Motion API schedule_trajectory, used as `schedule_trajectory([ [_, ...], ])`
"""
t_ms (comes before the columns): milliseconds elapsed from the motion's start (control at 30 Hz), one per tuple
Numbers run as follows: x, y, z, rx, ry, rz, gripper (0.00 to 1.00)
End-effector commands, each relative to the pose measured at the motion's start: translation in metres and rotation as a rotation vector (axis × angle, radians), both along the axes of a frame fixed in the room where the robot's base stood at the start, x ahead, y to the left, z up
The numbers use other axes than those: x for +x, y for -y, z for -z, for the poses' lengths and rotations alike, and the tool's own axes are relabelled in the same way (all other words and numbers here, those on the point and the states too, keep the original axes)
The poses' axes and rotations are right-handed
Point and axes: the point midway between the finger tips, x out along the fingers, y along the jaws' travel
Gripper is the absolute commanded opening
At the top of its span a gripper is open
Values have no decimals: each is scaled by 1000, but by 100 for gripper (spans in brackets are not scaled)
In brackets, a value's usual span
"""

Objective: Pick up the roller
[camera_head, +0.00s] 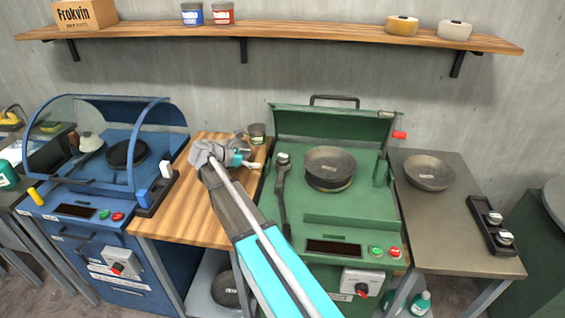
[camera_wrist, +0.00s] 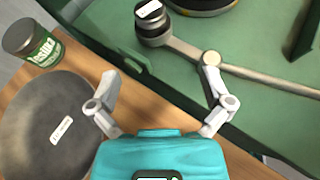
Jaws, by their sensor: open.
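Which item is the roller is not certain. A metal lever arm with a dark, silver-topped round head (camera_head: 283,160) lies along the left side of the green machine (camera_head: 330,228). The head also shows at the top of the wrist view (camera_wrist: 153,28), with its pale rod (camera_wrist: 265,79) running right. Two silver-topped pieces (camera_head: 494,217) sit in a black holder on the right-hand table. My gripper (camera_head: 248,158) is open and empty over the wooden table by the green machine's left edge. In the wrist view, its fingers (camera_wrist: 158,70) are spread below the lever head, with nothing between them.
A dark bowl (camera_head: 330,165) stands on the green machine. A small tin (camera_wrist: 33,43) and a grey round disc (camera_wrist: 40,125) are on the wooden table (camera_head: 208,230). A bowl (camera_head: 429,172) sits on the right table. A blue machine (camera_head: 100,215) stands left.

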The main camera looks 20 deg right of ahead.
Motion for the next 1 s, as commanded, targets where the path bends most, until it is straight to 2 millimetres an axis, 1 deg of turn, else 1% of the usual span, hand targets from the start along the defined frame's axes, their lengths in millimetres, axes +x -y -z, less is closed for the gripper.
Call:
schedule_trajectory([
  [33,6,0,-2,-23,-23,-12,100],
  [133,10,0,-6,-50,-52,-27,100],
  [500,10,1,-7,-56,-59,-30,100],
  [633,10,5,-5,-56,-59,-29,100],
  [767,11,14,0,-55,-59,-28,100],
  [1000,13,46,14,-55,-59,-27,100],
])
